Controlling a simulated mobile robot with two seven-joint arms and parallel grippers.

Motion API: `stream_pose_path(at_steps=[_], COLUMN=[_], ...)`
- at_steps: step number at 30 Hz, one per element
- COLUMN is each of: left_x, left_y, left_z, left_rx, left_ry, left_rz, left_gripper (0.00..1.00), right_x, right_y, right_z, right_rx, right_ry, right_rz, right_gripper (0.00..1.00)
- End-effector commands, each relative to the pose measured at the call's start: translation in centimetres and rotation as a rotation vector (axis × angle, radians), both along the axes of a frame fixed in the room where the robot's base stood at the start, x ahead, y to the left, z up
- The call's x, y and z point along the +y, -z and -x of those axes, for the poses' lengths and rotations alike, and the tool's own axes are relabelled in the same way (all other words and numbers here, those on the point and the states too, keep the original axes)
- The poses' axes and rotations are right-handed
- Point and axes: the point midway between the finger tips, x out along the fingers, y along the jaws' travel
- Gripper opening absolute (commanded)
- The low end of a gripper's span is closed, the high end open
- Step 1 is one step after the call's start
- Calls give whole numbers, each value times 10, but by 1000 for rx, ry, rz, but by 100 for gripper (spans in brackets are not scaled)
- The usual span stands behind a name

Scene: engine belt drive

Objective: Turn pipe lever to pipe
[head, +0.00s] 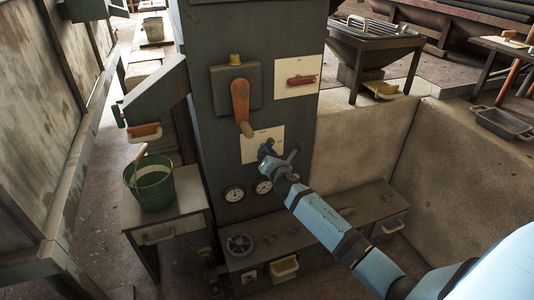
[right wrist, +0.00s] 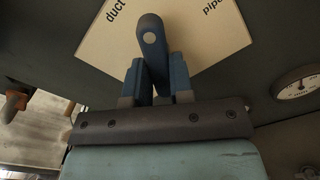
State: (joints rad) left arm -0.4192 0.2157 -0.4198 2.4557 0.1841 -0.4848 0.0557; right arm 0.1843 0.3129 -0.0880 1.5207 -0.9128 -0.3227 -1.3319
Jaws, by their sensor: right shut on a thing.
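The pipe lever (right wrist: 151,38) is dark blue with a rounded end. It stands in front of a white plate (right wrist: 98,42) with "duct" printed on the left and "pipe" on the right in the right wrist view. The lever's end lies between the two words. My right gripper (right wrist: 157,84) is shut on the lever, a finger on each side. In the head view the right gripper (head: 272,157) is at the plate on the dark cabinet's front and mostly hides the lever. My left gripper is not in view.
The dark cabinet (head: 212,135) carries an orange-handled lever (head: 240,103) above the plate, a red handle (head: 301,79) at upper right and round gauges (head: 234,194) below. A green bucket (head: 153,186) stands on a side table at left. A low bench with a valve wheel (head: 239,244) lies below.

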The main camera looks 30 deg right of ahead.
Motion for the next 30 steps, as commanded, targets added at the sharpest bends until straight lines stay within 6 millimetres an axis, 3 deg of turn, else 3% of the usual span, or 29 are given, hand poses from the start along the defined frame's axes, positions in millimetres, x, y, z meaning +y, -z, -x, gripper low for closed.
stream_pose_path(at_steps=[18, 30], left_x=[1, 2], left_y=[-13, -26], left_z=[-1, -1], left_rx=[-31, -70], left_ry=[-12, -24], left_rz=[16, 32], left_gripper=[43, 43], right_x=[2, 2], right_y=[-2, -3], right_z=[0, 0], right_rx=[-135, -204], right_ry=[1, 0], right_rz=[-570, -855], right_gripper=[0, 0])
